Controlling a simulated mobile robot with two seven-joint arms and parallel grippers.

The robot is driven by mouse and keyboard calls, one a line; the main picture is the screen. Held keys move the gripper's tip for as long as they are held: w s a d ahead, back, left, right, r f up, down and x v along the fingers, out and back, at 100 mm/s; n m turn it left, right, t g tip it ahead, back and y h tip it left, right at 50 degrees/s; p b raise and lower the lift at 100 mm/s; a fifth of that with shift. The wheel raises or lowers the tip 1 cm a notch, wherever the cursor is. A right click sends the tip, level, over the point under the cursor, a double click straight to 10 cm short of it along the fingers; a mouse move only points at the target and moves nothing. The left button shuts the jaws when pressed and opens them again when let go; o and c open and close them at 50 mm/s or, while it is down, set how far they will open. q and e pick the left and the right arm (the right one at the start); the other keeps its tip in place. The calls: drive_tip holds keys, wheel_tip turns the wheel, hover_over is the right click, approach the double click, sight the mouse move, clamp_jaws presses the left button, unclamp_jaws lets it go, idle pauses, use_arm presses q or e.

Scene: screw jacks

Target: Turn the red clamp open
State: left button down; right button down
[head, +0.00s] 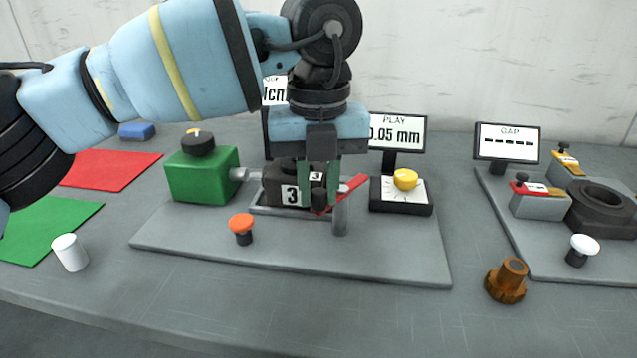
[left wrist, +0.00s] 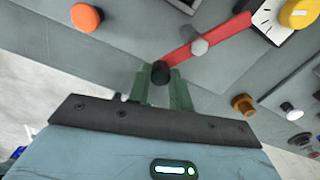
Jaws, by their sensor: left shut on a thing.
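The red clamp (head: 355,184) is a flat red lever on a grey post (head: 340,215), in front of the black block marked 3 (head: 280,190). A black knob sits at the lever's near left end. My left gripper (head: 320,200) points down with its green fingers shut on that knob. In the left wrist view the red lever (left wrist: 225,35) runs from the knob (left wrist: 160,73), between my fingertips (left wrist: 162,80), past a grey pivot toward the dial box. In the head view the fingers partly hide the lever's left end. My right gripper is not in view.
On the same grey plate (head: 200,247) are a green box (head: 203,178), an orange-topped button (head: 241,224) and a yellow dial (head: 405,180). The PLAY display (head: 397,132) reads 0.05 mm. A brown knurled part (head: 507,280) and a white cylinder (head: 70,252) stand on the table.

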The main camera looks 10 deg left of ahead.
use_arm(q)
drive_tip(key=shift+w+a+r+m+p, duration=0.2)
drive_tip(key=shift+a+m+p, duration=0.15)
drive_tip(key=shift+m+p, duration=0.6)
drive_tip(key=shift+w+a+f+m+p, duration=0.15)
drive_tip(key=shift+w+a+m+p, duration=0.1)
drive_tip(key=shift+m+p, duration=0.35)
drive_tip(key=c, duration=1.3)
unclamp_jaws()
drive_tip(key=shift+o, duration=0.2)
wheel_tip(320, 180, up, 8)
drive_tip(key=shift+p, duration=0.35)
